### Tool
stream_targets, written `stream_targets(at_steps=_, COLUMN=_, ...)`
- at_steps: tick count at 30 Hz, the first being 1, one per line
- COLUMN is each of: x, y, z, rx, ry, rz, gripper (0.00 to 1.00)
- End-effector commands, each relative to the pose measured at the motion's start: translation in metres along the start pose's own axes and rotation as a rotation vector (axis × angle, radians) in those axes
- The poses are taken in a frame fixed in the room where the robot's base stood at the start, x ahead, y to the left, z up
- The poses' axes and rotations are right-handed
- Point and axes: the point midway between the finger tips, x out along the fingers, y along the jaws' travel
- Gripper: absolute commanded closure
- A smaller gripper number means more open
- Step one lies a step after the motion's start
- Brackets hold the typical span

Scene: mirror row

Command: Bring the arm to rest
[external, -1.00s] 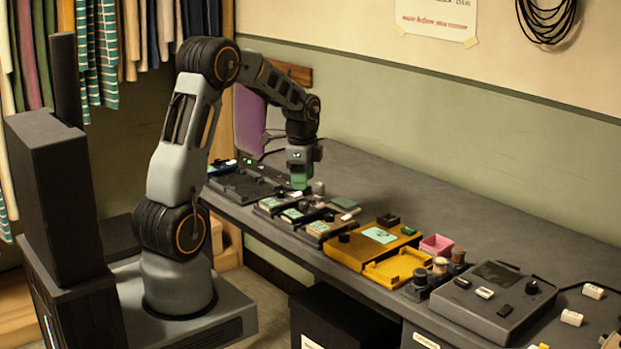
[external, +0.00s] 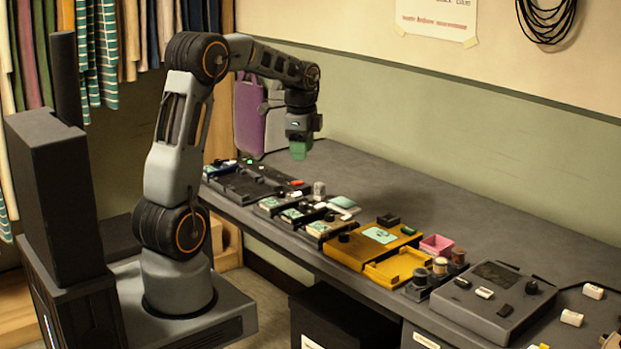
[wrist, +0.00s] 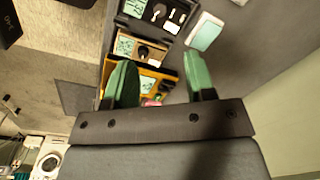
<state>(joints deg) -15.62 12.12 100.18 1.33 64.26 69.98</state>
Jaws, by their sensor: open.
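My gripper (external: 300,150) hangs from the raised arm above the far left part of the grey table (external: 480,215), pointing down, clear of everything below it. In the wrist view its two green fingers (wrist: 160,84) stand apart with nothing between them.
A row of small dark trays (external: 290,215), a yellow tray (external: 395,270), a pink box (external: 437,245) and a grey console (external: 493,300) line the table's front. The table's back half is largely clear. Purple and grey bags hang at the table's far left end.

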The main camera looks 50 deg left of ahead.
Motion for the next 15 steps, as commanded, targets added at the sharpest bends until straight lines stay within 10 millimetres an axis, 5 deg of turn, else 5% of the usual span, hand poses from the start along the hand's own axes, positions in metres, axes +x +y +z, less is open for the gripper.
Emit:
stream_targets(at_steps=5, x=0.000, y=0.000, z=0.000, rx=0.000, ry=0.000, rz=0.000, gripper=0.50)
stream_targets(at_steps=10, x=0.006, y=0.001, z=0.000, rx=-0.200, ry=0.003, rz=-0.005, gripper=0.50)
stream_targets(at_steps=15, x=0.019, y=0.038, z=0.006, rx=-0.560, ry=-0.001, rz=0.012, gripper=0.50)
